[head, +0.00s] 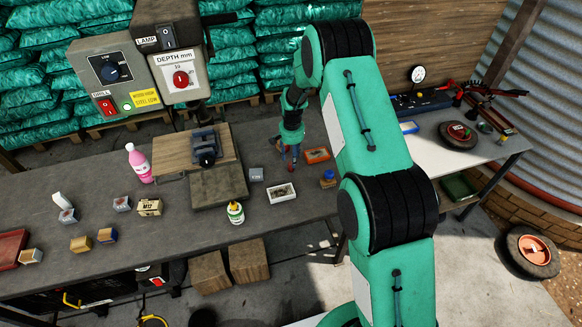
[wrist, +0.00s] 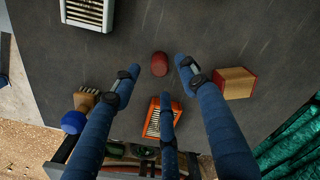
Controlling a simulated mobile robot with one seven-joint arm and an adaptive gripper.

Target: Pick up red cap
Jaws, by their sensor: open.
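The red cap (wrist: 159,64) shows in the wrist view as a small, rounded red piece lying on the dark grey table top. My gripper (wrist: 160,80) is open, with blue fingers spread on the left, right and lower sides of the cap. No finger appears to touch it, and the height of the fingertips above the table is hard to judge. In the head view my gripper (head: 288,156) points down over the bench, between the white tray and the orange tray. The cap cannot be made out clearly there among the fingers.
An orange tray (wrist: 152,122) lies by the lower finger and a wooden block (wrist: 234,83) by the right finger. A white tray (wrist: 88,12) and a blue-handled brush (wrist: 75,121) lie to the left.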

